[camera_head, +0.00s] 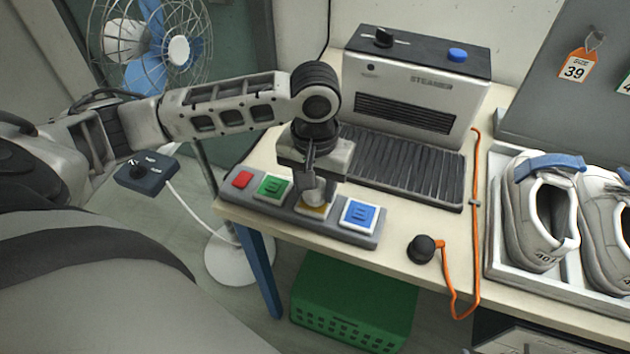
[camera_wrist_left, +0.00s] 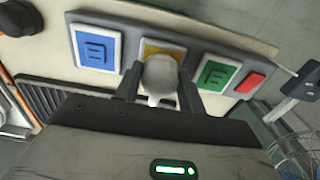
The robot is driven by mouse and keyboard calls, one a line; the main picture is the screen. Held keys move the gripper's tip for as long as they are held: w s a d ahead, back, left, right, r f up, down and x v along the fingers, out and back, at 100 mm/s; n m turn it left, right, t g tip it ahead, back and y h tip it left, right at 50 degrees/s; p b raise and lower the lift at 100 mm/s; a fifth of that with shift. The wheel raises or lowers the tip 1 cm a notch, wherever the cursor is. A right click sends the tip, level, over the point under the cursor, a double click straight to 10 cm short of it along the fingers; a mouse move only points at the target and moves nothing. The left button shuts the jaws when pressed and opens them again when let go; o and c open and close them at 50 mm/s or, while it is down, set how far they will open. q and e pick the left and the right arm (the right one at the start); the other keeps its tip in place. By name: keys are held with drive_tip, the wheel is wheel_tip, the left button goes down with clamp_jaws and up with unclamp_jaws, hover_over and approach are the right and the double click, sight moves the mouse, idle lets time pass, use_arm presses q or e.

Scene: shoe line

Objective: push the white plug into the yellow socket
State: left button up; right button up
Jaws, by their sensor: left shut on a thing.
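My left gripper (camera_head: 311,185) is shut on the white plug (camera_head: 312,196) and holds it over the yellow socket (camera_head: 314,211). In the left wrist view, the plug (camera_wrist_left: 160,78) is between the two fingers (camera_wrist_left: 158,90), with the yellow socket (camera_wrist_left: 178,51) partly hidden behind it. I cannot tell whether the plug is seated in the socket or just above it. The socket is in a grey strip (camera_head: 288,215) at the table's front edge. My right gripper is not in view.
Red (camera_head: 242,179), green (camera_head: 272,187) and blue (camera_head: 359,214) squares flank the yellow one. Behind stands a steamer (camera_head: 415,95). A black knob (camera_head: 421,249) with an orange cord and a shoe tray (camera_head: 497,262) are at right. A green crate (camera_head: 350,305) is below.

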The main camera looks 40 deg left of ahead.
use_arm(q)
drive_tip(key=shift+f, duration=0.55)
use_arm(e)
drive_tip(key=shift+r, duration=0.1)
use_arm(q)
drive_tip(key=o, duration=1.4)
drive_tip(key=shift+r, duration=0.4)
wheel_tip(320, 180, up, 15)
drive_tip(key=shift+r+p, duration=0.1)
drive_tip(key=shift+p, duration=0.25)
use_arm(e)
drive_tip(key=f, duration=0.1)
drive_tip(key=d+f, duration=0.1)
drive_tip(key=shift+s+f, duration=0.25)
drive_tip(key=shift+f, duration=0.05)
